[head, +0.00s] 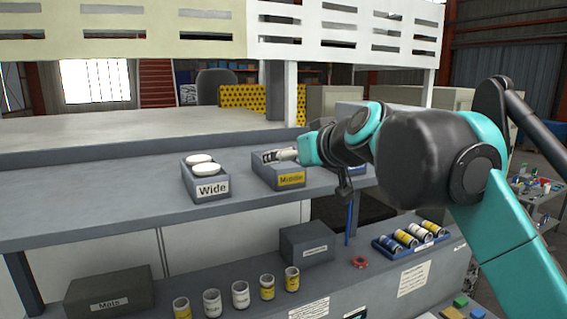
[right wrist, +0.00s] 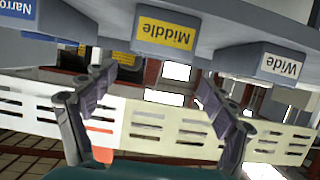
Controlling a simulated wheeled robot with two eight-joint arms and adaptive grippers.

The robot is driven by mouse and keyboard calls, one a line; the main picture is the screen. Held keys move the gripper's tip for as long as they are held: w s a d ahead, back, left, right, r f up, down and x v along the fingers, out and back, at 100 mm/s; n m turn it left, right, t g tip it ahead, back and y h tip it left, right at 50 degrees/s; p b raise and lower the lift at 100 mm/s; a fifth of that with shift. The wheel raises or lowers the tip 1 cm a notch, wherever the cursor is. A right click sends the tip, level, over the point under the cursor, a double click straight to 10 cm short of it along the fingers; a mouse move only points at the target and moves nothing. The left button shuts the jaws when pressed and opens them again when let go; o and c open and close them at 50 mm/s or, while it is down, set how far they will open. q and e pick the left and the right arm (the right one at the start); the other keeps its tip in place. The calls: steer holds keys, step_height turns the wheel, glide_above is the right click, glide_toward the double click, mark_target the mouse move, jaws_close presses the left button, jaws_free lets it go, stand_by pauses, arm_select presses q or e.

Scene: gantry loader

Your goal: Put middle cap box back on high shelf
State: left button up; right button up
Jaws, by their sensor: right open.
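The middle cap box (head: 279,180), grey with a yellow "Middle" label, sits on the high grey shelf (head: 90,205), right of the Wide box. In the right wrist view, which looks upside down, the middle cap box (right wrist: 165,33) shows at the top, between the fingers' directions. My right gripper (head: 274,156) reaches in from the right and overlaps the box's top in the head view. Its fingers (right wrist: 155,85) are spread apart with nothing between them. Whether they touch the box cannot be told. My left gripper is not in view.
The Wide box (head: 207,185) holds white caps, left of the middle box. The Narrow box (right wrist: 22,14) stands on the other side, mostly hidden by my arm in the head view. Below are several jars (head: 240,294), a Mats box (head: 110,291) and a blue tray (head: 410,244).

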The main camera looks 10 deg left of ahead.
steer(key=shift+v, duration=1.2)
steer(key=shift+d, duration=0.15)
steer(key=s+d+f+m+g+h, duration=0.1)
steer(key=s+d+f, duration=0.6)
steer(key=f, duration=0.9)
steer(key=s+d+f+m+g+h, duration=0.2)
steer(key=s+d+f, duration=0.5)
steer(key=f, duration=1)
steer(key=s+d+f+m+g+h, duration=0.1)
steer(key=s+d+f+m+h, duration=0.2)
steer(key=s+d+f, duration=0.3)
steer(key=d+f+h, duration=0.1)
steer(key=d+f, duration=0.3)
steer(key=f, duration=0.6)
steer(key=shift+s+d+f+m+g+h, duration=0.3)
steer(key=shift+s+f+m+h, duration=0.1)
steer(key=shift+f, duration=0.1)
step_height(320, 180, down, 35)
steer(key=b, duration=3.5)
